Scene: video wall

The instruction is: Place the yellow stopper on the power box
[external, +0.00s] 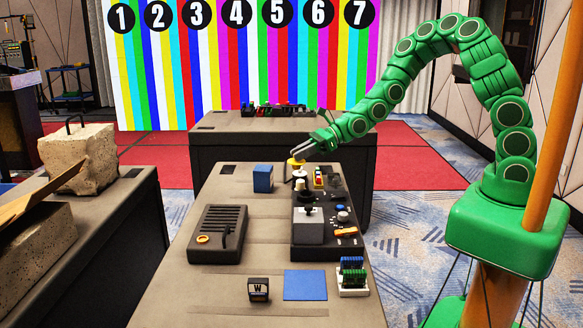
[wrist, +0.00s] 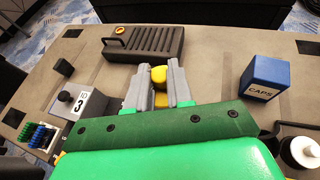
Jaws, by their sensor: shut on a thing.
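My gripper (external: 306,148) is shut on the yellow stopper (external: 296,161) and holds it above the table. In the wrist view the stopper (wrist: 159,75) shows between the two grey fingers of my gripper (wrist: 158,85). No label marks a power box. A dark ribbed box (external: 217,236) with an orange ring lies on the table's left side; it is also at the top of the wrist view (wrist: 145,42). A black console (external: 328,245) with a grey block, knobs and buttons lies on the right. I cannot tell which is the power box.
A blue CAPS box (external: 262,179) stands left of the stopper. A white-topped black item (wrist: 301,151) is at the wrist view's lower right. A blue square (external: 305,285), a small W block (external: 258,289) and a rack of blue and green pieces (external: 352,277) lie at the front.

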